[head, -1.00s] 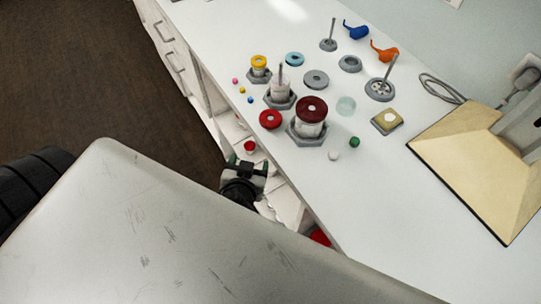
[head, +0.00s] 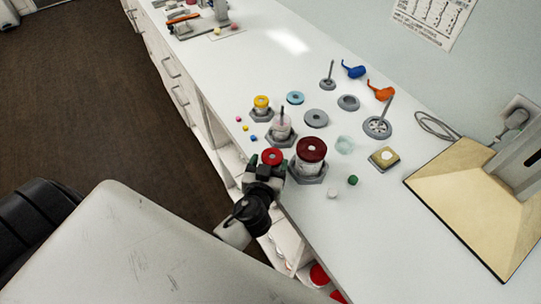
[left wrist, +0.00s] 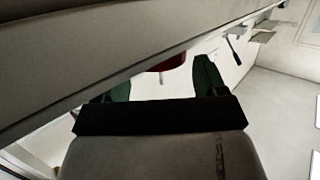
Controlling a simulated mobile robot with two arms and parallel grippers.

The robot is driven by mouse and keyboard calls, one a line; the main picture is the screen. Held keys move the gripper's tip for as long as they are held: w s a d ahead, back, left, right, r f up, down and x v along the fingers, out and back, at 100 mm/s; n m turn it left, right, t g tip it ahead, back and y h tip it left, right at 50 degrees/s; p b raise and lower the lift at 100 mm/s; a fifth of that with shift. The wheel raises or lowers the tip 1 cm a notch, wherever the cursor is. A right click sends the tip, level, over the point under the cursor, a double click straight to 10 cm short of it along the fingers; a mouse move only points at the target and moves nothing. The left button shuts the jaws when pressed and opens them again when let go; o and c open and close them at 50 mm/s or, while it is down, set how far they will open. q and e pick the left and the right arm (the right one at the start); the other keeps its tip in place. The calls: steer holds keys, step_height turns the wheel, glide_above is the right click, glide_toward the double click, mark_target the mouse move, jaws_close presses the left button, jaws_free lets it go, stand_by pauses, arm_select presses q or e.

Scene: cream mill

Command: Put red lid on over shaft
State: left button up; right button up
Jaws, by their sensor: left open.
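The red lid (head: 272,155), a ring with a pale centre, lies near the counter's front edge. My left gripper (head: 268,164) is open with its fingers by the lid's near side; I cannot tell whether they touch it. In the left wrist view the green fingers (left wrist: 165,82) are apart, and a dark red thing (left wrist: 172,62) shows beyond them, partly hidden by a grey surface. Behind the lid, a pale jar (head: 280,130) on a hexagonal grey base has an upright shaft (head: 282,113) rising from it. My right gripper is not in view.
A jar with a dark red lid (head: 311,149) stands close to the right of my left gripper. A yellow-lidded jar (head: 261,103), a blue ring (head: 295,98) and grey rings lie behind. Rods on grey bases, including one base (head: 377,128), stand further right.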

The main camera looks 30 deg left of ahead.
arm_select(q)
steer(key=shift+x, duration=0.95)
steer(key=c, duration=0.6)
steer(key=shift+o, duration=0.2)
steer(key=shift+r+p, duration=0.15)
steer(key=shift+p, duration=0.15)
steer(key=shift+r+p, duration=0.8)
steer(key=shift+r, duration=0.3)
steer(key=shift+s, duration=0.1)
